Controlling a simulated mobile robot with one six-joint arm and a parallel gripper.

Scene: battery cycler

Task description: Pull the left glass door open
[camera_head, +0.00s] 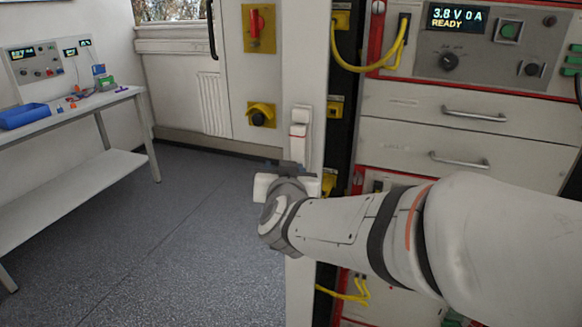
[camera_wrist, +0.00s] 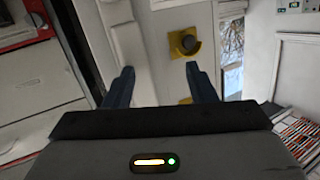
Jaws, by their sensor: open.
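My gripper (camera_head: 291,167) is open and empty, in front of a pale upright frame (camera_head: 301,270) at the left edge of the cabinet. In the wrist view, its two dark fingers (camera_wrist: 160,72) point ahead with a gap between them. A white upright handle-like part (camera_head: 299,130) is on the frame, just above my gripper. It seems to show in the wrist view (camera_wrist: 124,42), left of the gap. I cannot make out the glass or tell clearly where the left door's edge is. A black curved handle (camera_head: 211,30) shows at the upper left.
The red-framed cycler (camera_head: 430,150) with drawers and yellow cables stands right, behind my arm. Yellow plates with a red switch (camera_head: 256,26) and a black knob (camera_head: 261,115) are left of the frame. A bench (camera_head: 75,110) with a blue tray (camera_head: 24,115) stands far left. The floor between is clear.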

